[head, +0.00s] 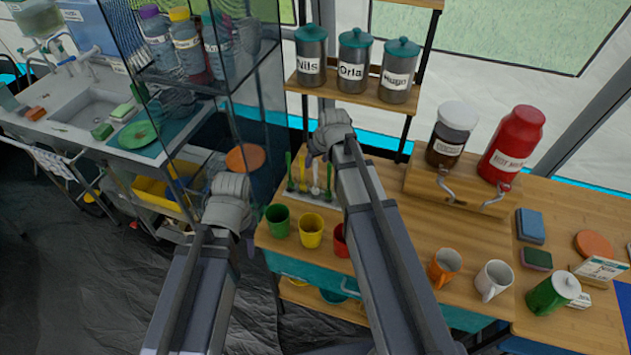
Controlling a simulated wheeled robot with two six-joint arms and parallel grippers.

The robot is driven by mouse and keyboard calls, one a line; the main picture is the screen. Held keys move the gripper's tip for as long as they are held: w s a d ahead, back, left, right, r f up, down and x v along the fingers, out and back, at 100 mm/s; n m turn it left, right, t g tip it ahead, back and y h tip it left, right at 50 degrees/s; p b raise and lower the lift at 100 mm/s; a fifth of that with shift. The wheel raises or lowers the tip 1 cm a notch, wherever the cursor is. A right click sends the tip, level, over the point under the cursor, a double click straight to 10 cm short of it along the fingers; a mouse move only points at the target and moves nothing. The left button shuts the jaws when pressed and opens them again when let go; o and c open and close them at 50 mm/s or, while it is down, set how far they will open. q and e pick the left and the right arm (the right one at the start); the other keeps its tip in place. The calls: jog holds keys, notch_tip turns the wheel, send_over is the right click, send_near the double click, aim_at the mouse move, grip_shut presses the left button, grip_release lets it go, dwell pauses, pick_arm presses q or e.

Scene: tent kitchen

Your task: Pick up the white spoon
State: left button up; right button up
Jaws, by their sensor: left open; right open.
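The white spoon (315,174) stands upright among green and yellow spoons in a small rack (305,193) on the wooden counter. My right gripper (330,132) is in the air in the middle of the head view, above and slightly right of the spoon in the picture. My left gripper (229,190) is lower and to the left, left of the rack in the picture. Both grippers are open, and I see nothing held. Their fingertips are hard to make out. My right arm covers part of the counter just right of the rack.
Green (278,221), yellow (311,231) and red (340,240) cups stand in front of the rack. A glass-sided shelf (262,90) rises at left. Labelled canisters (354,62) stand on a shelf above. Large jars (513,146) and mugs (494,281) are at right.

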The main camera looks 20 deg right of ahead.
aim_at(315, 178)
jog(key=b+x, duration=0.2)
jog(key=x, duration=0.1)
jog(key=shift+f, duration=0.2)
jog(key=shift+r, duration=0.1)
grip_shut()
dwell(0.3)
